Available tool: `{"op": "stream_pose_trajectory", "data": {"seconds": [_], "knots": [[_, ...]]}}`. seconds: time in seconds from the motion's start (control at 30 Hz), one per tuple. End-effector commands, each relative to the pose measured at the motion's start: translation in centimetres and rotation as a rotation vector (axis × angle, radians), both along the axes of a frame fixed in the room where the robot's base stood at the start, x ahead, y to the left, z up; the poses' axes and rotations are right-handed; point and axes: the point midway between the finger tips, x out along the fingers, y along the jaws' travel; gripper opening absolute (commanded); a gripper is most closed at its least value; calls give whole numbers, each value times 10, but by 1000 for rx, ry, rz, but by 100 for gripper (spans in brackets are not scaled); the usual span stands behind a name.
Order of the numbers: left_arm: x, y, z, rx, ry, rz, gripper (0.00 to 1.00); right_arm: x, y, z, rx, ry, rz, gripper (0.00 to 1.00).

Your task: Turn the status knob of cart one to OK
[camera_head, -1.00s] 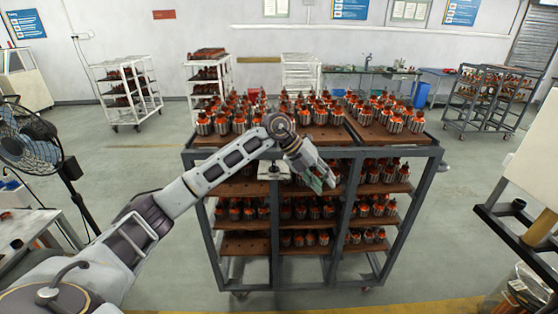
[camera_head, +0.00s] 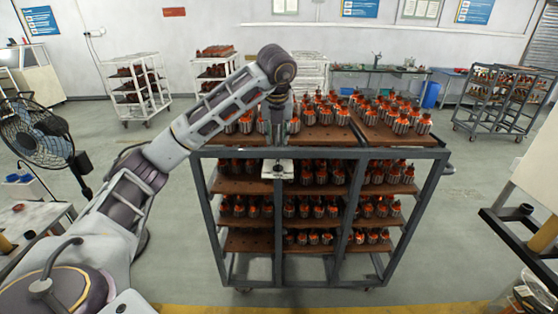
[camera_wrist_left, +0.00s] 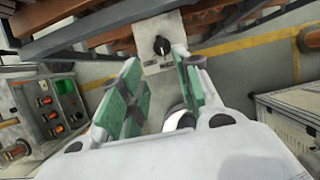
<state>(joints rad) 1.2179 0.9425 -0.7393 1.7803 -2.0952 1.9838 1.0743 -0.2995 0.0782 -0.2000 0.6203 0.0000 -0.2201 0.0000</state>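Cart one is the dark grey rack (camera_head: 300,153) in the middle of the head view, loaded with orange-topped armatures. A small pale box (camera_head: 265,172) is on its near side, with a dark status knob (camera_head: 278,169) on it. In the left wrist view, the black knob (camera_wrist_left: 161,45) sits on the box's pale face (camera_wrist_left: 150,28), just beyond the fingertips. Its labels are unreadable. My left gripper (camera_head: 280,138) points down above the box. In the wrist view its green-padded fingers (camera_wrist_left: 157,65) are apart and empty, with no visible contact with the knob. My right gripper is not in view.
A fan (camera_head: 38,135) and a table (camera_head: 35,218) are at left. A white cart (camera_head: 132,90) stands behind, and another loaded cart (camera_head: 503,98) is at back right. A dark frame (camera_head: 520,230) is at right. Floor around cart one is open.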

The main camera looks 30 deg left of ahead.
Motion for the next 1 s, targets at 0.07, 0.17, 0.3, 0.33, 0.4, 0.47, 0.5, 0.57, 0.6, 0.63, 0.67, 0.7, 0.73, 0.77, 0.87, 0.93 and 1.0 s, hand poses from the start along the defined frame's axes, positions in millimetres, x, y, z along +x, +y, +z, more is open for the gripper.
{"op": "stream_pose_trajectory", "data": {"seconds": [0.07, 0.17, 0.3, 0.33, 0.4, 0.47, 0.5, 0.57, 0.6, 0.63, 0.67, 0.7, 0.73, 0.77, 0.87, 0.93, 1.0], "knots": [[0, 0, 0, -1, 1, -1, 33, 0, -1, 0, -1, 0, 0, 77], [0, 0, -1, -2, 0, -2, 33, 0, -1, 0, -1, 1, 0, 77], [1, 0, -3, -2, 1, -2, 33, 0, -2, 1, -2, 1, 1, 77], [2, 0, -4, -2, 1, -2, 33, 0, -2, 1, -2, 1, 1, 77], [3, 1, -7, -2, 1, -2, 33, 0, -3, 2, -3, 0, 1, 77], [4, 2, -10, -2, 2, -1, 33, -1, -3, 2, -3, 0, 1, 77], [5, 2, -14, -2, 2, -2, 33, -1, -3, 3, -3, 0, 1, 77], [7, 3, -19, -3, 3, -3, 33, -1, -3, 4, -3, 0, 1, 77], [8, 4, -22, -2, 3, -2, 33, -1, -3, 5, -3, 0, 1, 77], [9, 5, -25, -3, 3, -3, 33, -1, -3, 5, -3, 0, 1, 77], [10, 5, -28, -3, 3, -3, 33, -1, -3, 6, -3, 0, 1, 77], [11, 6, -33, -4, 4, -3, 33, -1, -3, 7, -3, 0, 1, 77], [13, 7, -36, -3, 4, -2, 33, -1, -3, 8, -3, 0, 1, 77], [14, 8, -39, -3, 3, -3, 33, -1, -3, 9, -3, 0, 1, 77], [18, 11, -50, -2, 3, -2, 33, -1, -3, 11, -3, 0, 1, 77], [21, 12, -58, -3, 3, -3, 33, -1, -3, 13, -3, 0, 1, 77], [24, 14, -67, -3, 3, -3, 33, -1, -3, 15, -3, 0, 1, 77]]}}
